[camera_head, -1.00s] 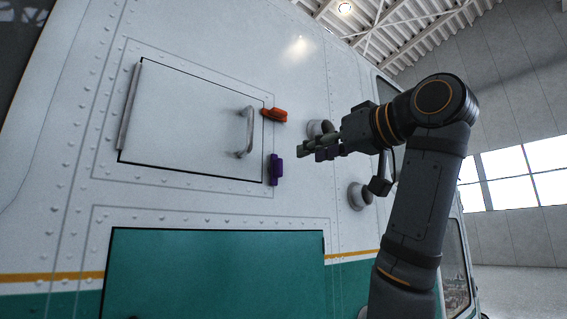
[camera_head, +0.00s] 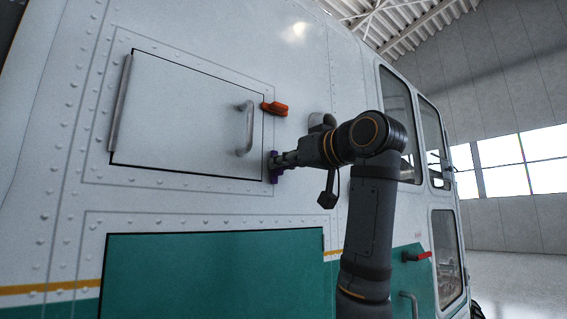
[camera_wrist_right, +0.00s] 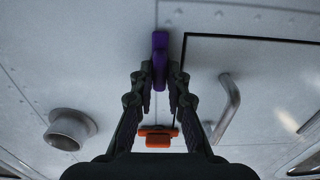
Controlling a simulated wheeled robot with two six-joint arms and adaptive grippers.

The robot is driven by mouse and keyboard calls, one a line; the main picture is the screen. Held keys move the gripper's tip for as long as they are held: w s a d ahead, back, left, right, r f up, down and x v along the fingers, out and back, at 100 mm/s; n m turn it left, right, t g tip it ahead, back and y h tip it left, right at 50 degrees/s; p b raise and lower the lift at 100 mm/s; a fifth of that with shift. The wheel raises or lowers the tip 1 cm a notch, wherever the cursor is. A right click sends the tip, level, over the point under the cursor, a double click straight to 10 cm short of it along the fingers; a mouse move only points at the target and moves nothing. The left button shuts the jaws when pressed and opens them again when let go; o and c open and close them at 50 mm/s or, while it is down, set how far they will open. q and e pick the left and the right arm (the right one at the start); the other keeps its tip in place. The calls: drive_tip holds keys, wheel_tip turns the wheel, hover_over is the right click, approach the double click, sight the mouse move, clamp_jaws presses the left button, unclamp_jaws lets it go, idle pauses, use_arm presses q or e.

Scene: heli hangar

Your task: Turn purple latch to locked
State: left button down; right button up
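The purple latch (camera_head: 273,178) sits at the lower right edge of the closed hatch panel (camera_head: 185,115). Its long side runs up and down. My right gripper (camera_head: 280,160) is at the latch and hides part of it in the head view. In the right wrist view the purple latch (camera_wrist_right: 160,58) lies between the two fingertips of the right gripper (camera_wrist_right: 160,78). The fingers stand on either side with a small gap, so they look open around it; contact is not clear. My left gripper is not in view.
An orange latch (camera_head: 274,109) lies nearly level at the hatch's upper right edge. A metal handle (camera_head: 246,128) stands out from the hatch near it. A round pipe stub (camera_wrist_right: 69,129) sticks out of the white wall beside the gripper.

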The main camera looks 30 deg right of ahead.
clamp_jaws()
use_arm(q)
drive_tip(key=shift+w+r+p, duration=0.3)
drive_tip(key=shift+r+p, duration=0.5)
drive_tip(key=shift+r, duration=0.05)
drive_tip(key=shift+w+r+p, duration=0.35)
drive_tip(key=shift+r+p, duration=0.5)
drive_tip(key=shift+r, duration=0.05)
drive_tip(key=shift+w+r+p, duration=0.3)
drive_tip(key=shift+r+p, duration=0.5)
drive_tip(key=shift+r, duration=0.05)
use_arm(e)
drive_tip(key=shift+a+f+n, duration=0.1)
drive_tip(key=shift+f+n, duration=0.05)
drive_tip(key=shift+n, duration=4.3)
drive_tip(key=shift+a+f+n, duration=0.1)
drive_tip(key=shift+f+n, duration=0.05)
drive_tip(key=shift+n, duration=4.3)
drive_tip(key=shift+f, duration=0.1)
drive_tip(key=shift+o, duration=1.5)
unclamp_jaws()
drive_tip(key=o, duration=0.3)
drive_tip(key=shift+s, duration=0.15)
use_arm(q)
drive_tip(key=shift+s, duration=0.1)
